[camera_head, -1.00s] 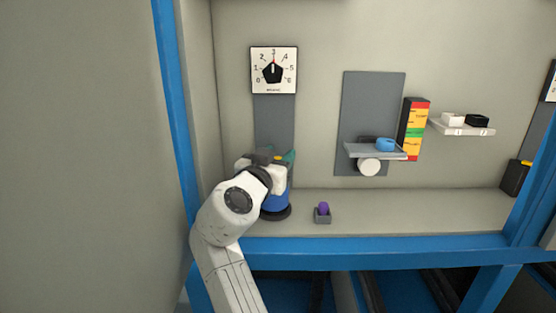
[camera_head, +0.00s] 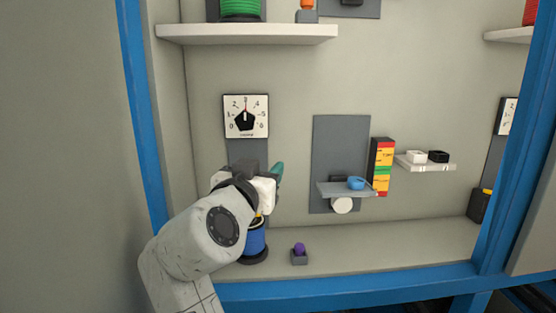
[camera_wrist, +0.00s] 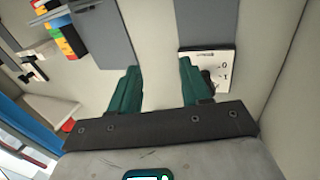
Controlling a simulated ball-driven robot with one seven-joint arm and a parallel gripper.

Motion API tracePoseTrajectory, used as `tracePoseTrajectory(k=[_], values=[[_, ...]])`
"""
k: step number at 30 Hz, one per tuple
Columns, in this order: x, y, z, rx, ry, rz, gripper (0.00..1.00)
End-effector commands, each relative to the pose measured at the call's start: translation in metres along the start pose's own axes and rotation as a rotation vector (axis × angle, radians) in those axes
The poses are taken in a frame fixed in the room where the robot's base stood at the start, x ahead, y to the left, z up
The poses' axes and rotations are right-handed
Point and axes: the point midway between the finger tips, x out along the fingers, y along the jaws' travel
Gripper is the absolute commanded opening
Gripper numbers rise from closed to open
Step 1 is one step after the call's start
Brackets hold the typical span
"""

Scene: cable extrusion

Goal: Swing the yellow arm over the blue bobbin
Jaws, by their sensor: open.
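The blue bobbin (camera_head: 256,241) stands upright on a dark base on the counter, below the dial at the left. My arm and gripper hide its upper part in the head view. A small yellow bit (camera_head: 260,215) shows just above the bobbin, perhaps part of the yellow arm; the rest is hidden. My gripper (camera_wrist: 160,88) is open, its two green fingers apart with nothing between them in the wrist view. In the head view a green fingertip (camera_head: 277,174) is above the bobbin, near the wall panel. The bobbin is not visible in the wrist view.
The dial (camera_head: 246,116) is on the wall above my gripper. A purple knob (camera_head: 299,248) sits right of the bobbin. A grey shelf with a blue ring (camera_head: 356,183) and a coloured scale (camera_head: 382,166) are farther right. A white shelf (camera_head: 247,33) hangs above.

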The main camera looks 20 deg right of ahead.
Motion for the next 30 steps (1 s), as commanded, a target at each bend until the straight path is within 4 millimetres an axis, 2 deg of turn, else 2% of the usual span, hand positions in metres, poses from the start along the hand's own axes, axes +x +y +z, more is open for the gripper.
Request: tracePoseTrajectory(k=[6,12,18,30], values=[[-0.032,0.026,-0.020,0.002,0.000,-0.001,0.47],[-0.051,0.040,-0.030,0.000,-0.001,-0.001,0.47],[-0.056,0.045,-0.033,-0.001,-0.002,0.000,0.47],[-0.054,0.046,-0.029,-0.018,0.014,-0.012,0.47]])
